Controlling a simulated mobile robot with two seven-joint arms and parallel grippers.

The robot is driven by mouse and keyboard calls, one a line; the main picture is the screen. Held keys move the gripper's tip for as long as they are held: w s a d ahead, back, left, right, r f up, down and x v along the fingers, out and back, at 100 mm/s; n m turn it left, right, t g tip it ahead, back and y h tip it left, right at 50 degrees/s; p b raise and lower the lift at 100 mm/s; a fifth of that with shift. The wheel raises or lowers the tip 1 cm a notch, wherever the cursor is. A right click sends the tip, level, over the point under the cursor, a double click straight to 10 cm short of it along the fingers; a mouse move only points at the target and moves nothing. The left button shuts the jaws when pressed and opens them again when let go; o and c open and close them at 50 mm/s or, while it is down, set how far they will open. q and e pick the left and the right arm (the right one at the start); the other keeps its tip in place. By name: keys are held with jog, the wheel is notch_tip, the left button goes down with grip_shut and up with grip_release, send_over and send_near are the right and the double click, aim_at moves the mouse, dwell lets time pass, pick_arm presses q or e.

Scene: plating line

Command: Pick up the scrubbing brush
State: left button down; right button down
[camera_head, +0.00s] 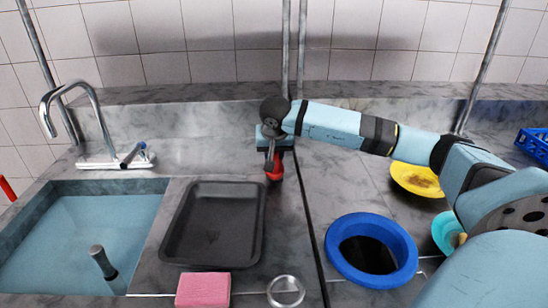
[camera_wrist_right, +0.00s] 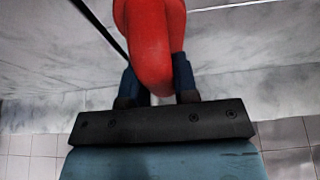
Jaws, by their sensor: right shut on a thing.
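A red rounded thing, which I take for the scrubbing brush (camera_head: 274,168), is at my right gripper (camera_head: 273,153), behind the dark tray's right end. In the right wrist view the smooth red brush body (camera_wrist_right: 153,45) sits between the two dark fingers of the right gripper (camera_wrist_right: 158,88), which is shut on it. No bristles show, and I cannot tell whether the brush touches the counter. My left gripper is not in view.
A sink (camera_head: 80,235) with a tap (camera_head: 92,110) is at left, beside a dark tray (camera_head: 170,255). A pink sponge (camera_head: 203,290) and a metal ring (camera_head: 286,291) lie in front. A blue-rimmed hole (camera_head: 343,262), a yellow plate (camera_head: 405,184) and a blue crate (camera_head: 535,142) are at right.

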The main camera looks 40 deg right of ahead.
notch_tip(320, 180, up, 19)
jog(key=p, duration=0.1)
jog(key=shift+p, duration=0.35)
jog(key=c, duration=1.4)
grip_release()
jog(key=c, duration=0.3)
